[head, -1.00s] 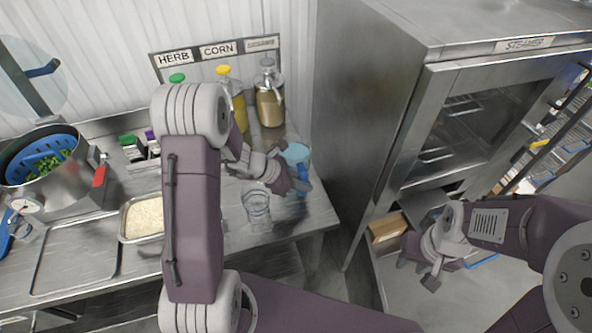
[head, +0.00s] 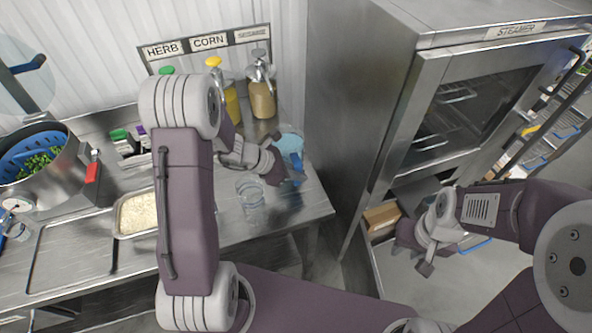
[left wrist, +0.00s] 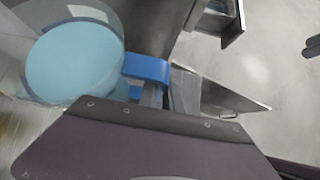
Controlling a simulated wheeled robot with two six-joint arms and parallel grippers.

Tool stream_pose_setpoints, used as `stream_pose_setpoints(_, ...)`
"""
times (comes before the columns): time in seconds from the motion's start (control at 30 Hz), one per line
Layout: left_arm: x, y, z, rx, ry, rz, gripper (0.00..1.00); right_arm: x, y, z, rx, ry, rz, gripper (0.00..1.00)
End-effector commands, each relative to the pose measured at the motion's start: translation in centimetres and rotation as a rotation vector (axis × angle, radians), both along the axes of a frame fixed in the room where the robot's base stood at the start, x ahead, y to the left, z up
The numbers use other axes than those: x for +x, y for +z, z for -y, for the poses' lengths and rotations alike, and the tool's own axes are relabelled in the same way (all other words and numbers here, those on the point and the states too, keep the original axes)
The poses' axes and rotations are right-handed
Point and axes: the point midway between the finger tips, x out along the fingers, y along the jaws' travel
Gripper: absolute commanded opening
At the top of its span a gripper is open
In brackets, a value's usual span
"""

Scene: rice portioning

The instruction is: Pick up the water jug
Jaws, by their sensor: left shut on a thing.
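The water jug (head: 291,144) is a clear jug of light blue water with a blue handle. It is at the right end of the steel counter in the head view, partly hidden by my left gripper. My left gripper (head: 288,176) is at the jug's handle and shut on it. In the left wrist view the water jug (left wrist: 75,62) is at the upper left, with the blue handle (left wrist: 147,68) reaching toward the gripper. Whether the jug's base touches the counter is hidden. My right gripper (head: 413,248) is at the right, beside an open drawer, away from the jug; its fingers look apart and empty.
A clear empty container (head: 248,196) stands just left of the jug. Dispensers, including a brown one (head: 262,98), stand behind. A rice tray (head: 135,216) and a steel pot (head: 68,185) are further left. The steamer cabinet (head: 345,100) rises close on the right.

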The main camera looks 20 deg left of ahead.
Motion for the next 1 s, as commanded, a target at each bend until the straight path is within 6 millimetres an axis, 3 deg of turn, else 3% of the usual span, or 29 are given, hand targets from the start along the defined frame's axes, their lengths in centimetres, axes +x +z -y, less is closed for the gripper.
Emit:
stream_pose_setpoints(0.53, 0.1, 4.2, 0.0, 0.002, -0.001, 0.006, 0.00, 0.0, 0.6, 0.0, 0.000, 0.000, 0.000, 0.32)
stream_pose_setpoints(1.0, 2.6, 6.9, 4.0, 0.001, -0.005, 0.007, 0.00, 0.0, 0.8, 0.0, 0.000, 0.000, 0.000, 0.32)
